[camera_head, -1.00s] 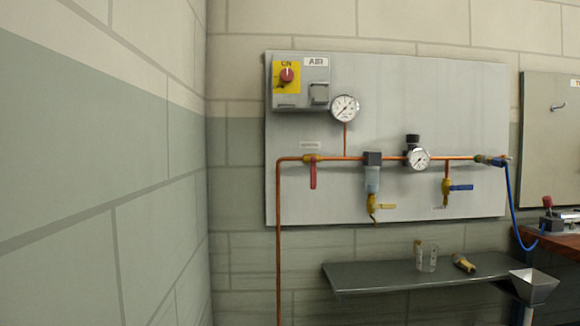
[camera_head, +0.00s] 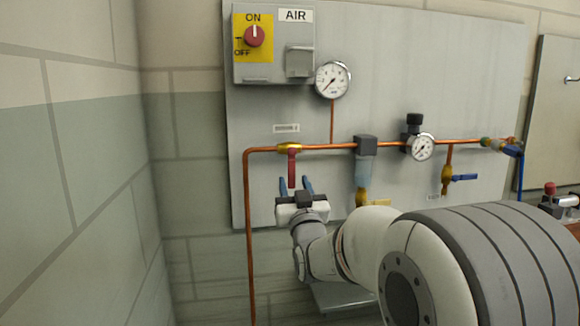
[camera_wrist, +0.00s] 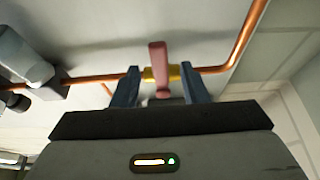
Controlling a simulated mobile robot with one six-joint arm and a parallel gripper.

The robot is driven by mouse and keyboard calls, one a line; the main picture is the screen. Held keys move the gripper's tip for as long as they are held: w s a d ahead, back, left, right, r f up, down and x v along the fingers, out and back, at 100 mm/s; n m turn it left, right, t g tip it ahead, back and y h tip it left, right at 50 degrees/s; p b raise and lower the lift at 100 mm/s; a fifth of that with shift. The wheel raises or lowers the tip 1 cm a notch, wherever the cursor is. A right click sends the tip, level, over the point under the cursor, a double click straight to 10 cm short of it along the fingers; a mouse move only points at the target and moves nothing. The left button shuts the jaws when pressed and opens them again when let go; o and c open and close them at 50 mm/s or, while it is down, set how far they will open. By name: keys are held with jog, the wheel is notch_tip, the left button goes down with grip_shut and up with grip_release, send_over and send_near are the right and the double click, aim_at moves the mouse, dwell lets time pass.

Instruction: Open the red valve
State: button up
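The red valve handle (camera_head: 292,169) hangs straight down from its brass body (camera_head: 289,148) on the copper pipe, at right angles to the pipe. My gripper (camera_head: 295,183) is just below it in the head view, with two blue fingers pointing up and spread apart. In the wrist view, the red handle (camera_wrist: 158,55) shows between the two fingers of my gripper (camera_wrist: 160,80), with gaps on both sides. The fingers do not visibly touch the handle. How deep the handle lies between them is hard to tell.
A grey panel (camera_head: 400,60) carries a red ON/OFF switch (camera_head: 254,37), a pressure gauge (camera_head: 332,79), a filter (camera_head: 366,165), a regulator gauge (camera_head: 421,147) and a blue-handled valve (camera_head: 463,178). A grey shelf (camera_head: 340,296) lies below, partly hidden by my arm.

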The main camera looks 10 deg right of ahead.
aim_at(292, 177)
jog(key=x, duration=0.5)
jog(key=shift+w, duration=0.35)
jog(key=shift+r, duration=0.1)
jog(key=shift+c, duration=0.4)
grip_shut()
